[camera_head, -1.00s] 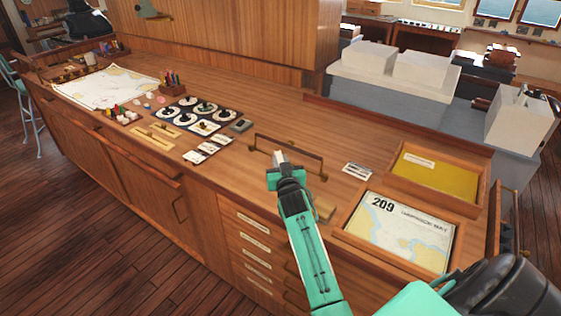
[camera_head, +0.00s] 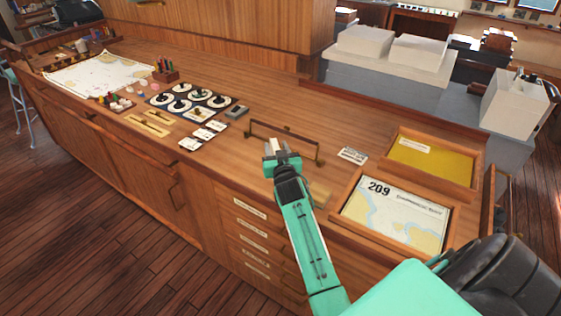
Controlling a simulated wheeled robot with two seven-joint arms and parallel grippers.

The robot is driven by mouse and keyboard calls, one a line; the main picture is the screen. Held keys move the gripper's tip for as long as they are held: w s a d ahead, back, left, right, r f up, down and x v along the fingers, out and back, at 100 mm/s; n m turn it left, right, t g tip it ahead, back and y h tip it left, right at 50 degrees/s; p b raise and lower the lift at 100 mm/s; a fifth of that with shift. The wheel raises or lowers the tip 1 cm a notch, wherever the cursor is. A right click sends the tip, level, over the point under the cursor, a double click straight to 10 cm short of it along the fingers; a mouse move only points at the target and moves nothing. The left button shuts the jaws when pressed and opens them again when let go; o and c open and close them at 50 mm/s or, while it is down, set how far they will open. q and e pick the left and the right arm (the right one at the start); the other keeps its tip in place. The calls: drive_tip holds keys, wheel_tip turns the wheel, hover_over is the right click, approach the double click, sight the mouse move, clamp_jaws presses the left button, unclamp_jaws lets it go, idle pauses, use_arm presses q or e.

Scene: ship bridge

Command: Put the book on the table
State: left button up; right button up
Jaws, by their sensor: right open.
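My right gripper (camera_head: 281,148) is open and empty over the front part of the long wooden table (camera_head: 215,75), near a low brass-coloured rail. A chart-covered flat item marked 209 (camera_head: 395,213) lies in a wooden tray to the right of the gripper. A yellow flat item (camera_head: 430,165) lies in another tray behind it. I cannot tell whether either one is the book. My left gripper is out of view.
The low rail (camera_head: 285,139) stands just behind the gripper. A dark board with round dials (camera_head: 197,100), small cards and a large chart (camera_head: 95,72) lie to the left. White boxes (camera_head: 418,51) stand beyond the table. The table's middle back is clear.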

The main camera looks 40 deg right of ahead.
drive_tip(key=b+v, duration=0.3)
drive_tip(key=v, duration=0.8)
drive_tip(key=shift+s+a, duration=0.15)
drive_tip(key=shift+s, duration=0.1)
drive_tip(key=shift+f, duration=0.1)
